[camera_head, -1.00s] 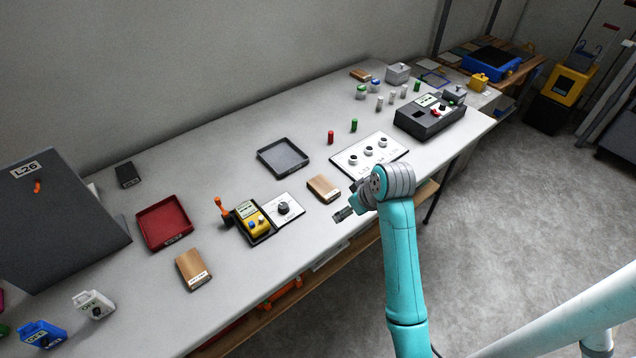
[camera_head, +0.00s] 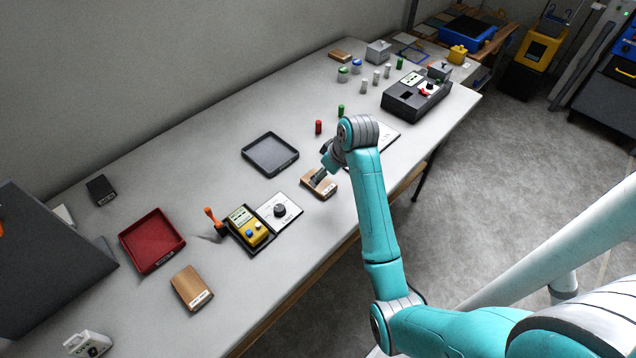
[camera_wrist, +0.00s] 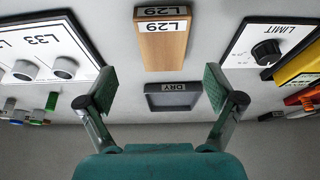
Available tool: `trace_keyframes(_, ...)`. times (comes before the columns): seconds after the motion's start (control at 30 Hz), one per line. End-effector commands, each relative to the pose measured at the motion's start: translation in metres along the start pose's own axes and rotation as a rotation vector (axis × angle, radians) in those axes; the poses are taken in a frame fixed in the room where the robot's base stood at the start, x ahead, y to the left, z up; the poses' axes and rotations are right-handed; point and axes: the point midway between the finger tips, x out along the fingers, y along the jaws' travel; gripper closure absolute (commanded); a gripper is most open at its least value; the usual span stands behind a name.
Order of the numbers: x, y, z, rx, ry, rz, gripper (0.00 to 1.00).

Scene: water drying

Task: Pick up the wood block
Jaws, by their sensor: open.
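A wood block (camera_head: 325,190) with a white label lies near the front edge of the table, partly hidden by my gripper in the head view. In the wrist view this wood block (camera_wrist: 162,48) carries the label L29 and lies beyond the gap between my fingers. My gripper (camera_head: 319,177) is over the block in the head view. In the wrist view my gripper (camera_wrist: 160,88) is open, with nothing between its fingers. A second labelled wood block (camera_head: 191,289) lies at the front left, and another wood block (camera_head: 340,56) lies at the back.
A dial panel (camera_head: 279,212) and a yellow meter (camera_head: 246,226) lie left of the near block. A dark tray (camera_head: 270,154) lies behind it. A white panel with knobs (camera_wrist: 45,60) lies to its right in the head view. A red tray (camera_head: 151,240) is farther left.

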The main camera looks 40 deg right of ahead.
Motion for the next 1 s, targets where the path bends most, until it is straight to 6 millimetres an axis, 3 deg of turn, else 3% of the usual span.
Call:
trace_keyframes(0.5,0.052,-0.004,-0.001,0.0,0.0,-0.001,0.08)
trace_keyframes(1.0,0.055,-0.004,-0.001,0.0,0.001,0.0,0.08)
